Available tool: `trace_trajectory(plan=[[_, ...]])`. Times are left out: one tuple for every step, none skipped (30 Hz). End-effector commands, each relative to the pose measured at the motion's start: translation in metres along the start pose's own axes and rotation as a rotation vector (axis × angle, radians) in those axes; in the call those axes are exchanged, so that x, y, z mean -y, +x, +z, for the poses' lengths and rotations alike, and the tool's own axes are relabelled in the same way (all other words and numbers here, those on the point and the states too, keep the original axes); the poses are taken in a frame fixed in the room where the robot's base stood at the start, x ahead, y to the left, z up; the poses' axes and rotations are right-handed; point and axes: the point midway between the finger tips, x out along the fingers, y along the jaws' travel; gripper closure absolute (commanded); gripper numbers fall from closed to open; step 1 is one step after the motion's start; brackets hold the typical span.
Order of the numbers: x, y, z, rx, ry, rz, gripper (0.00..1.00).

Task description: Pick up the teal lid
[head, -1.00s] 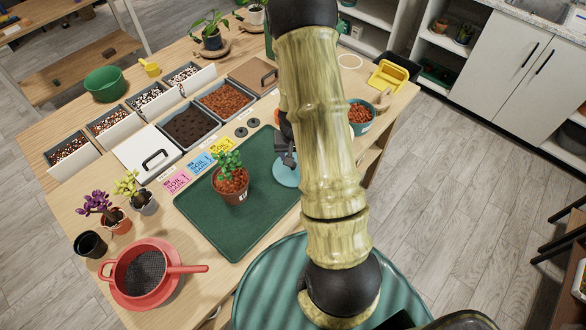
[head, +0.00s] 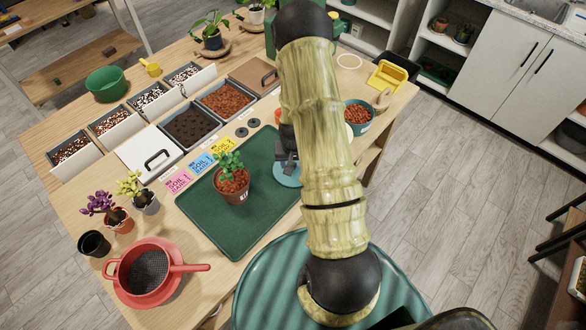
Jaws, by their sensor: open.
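The teal lid (head: 285,178) lies flat at the right edge of the dark green mat (head: 222,239). In the head view my arm and gripper cover much of it, so only its left and lower parts show. My gripper (head: 287,163) is open, points down and is over the lid. I cannot tell whether its fingers touch the lid, and the arm hides part of the gripper.
A potted plant (head: 232,184) stands on the mat, left of the gripper. A teal pot of soil (head: 359,116) is right of my arm. Soil bins (head: 190,128) line the back. A red sieve (head: 148,270) is at front left.

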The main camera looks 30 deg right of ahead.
Motion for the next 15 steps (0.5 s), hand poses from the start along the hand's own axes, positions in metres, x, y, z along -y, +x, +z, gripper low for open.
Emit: trace_trajectory(plan=[[0.0,-0.0001,0.0,0.0,0.0,0.0,0.53],[0.0,-0.0001,0.0001,0.0,0.0,0.0,0.53],[0.0,-0.0002,0.0,0.0,0.0,0.0,0.58],[0.0,-0.0002,0.0001,0.0,0.0,0.0,0.64],[0.0,-0.0002,0.0001,0.0,0.0,0.0,0.7],[0.0,-0.0002,0.0001,0.0,0.0,0.0,0.78],[0.0,-0.0002,0.0001,0.0,0.0,0.0,0.84],[0.0,-0.0002,0.0001,0.0,0.0,0.0,0.9],[0.0,-0.0002,0.0001,0.0,0.0,0.0,0.98],[0.0,-0.0002,0.0001,0.0,0.0,0.0,1.0],[0.0,-0.0002,0.0,0.0,0.0,0.0,1.0],[0.0,-0.0002,0.0,0.0,0.0,0.0,1.0],[0.0,-0.0002,0.0,0.0,0.0,0.0,1.0],[0.0,-0.0003,0.0,0.0,0.0,0.0,1.0],[0.0,-0.0003,0.0,0.0,0.0,0.0,1.0]])
